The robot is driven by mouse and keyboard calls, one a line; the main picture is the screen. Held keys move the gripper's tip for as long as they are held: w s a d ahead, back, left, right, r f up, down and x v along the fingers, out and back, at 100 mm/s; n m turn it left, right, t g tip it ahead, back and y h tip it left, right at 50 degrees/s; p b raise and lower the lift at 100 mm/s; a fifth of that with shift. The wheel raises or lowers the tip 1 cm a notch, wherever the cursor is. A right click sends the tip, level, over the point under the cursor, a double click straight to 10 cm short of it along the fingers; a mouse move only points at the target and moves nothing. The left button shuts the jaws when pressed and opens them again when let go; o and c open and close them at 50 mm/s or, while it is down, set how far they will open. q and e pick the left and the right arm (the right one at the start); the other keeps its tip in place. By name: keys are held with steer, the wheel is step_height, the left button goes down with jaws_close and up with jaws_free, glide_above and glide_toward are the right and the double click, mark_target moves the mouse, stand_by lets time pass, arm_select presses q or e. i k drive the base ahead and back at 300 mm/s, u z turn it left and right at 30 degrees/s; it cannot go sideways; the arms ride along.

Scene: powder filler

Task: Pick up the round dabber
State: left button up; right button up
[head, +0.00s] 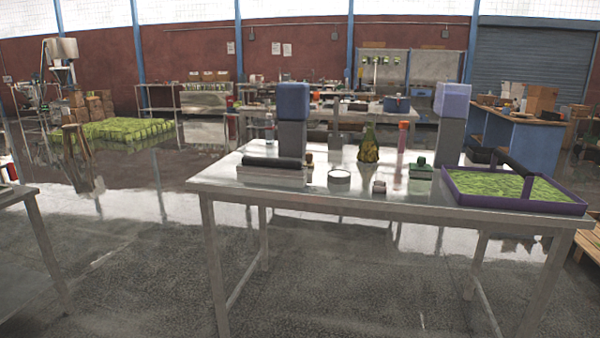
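No object is clearly identifiable as the round dabber at this distance. Several small items stand on the metal table (275,199). A small brown knobbed piece (309,159) stands left of centre and could be it. A low round white-rimmed dish (339,178) is in front of it to the right. A small pinkish block (379,187) lies near the front edge. A green piece with a dark knob (421,169) is farther right. Neither of my grippers shows in the head view.
A dark roll on a pale block (271,173) lies at the left. Blue boxes on grey stands (292,137) (449,139), a green-brown bag (368,146) and a red-capped bottle (403,137) stand behind. A purple-rimmed tray (520,203) fills the right end. Floor in front is clear.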

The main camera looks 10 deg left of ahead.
mark_target(309, 156)
steer(key=u, duration=0.8)
steer(key=i, duration=1.4)
steer(key=z, duration=0.55)
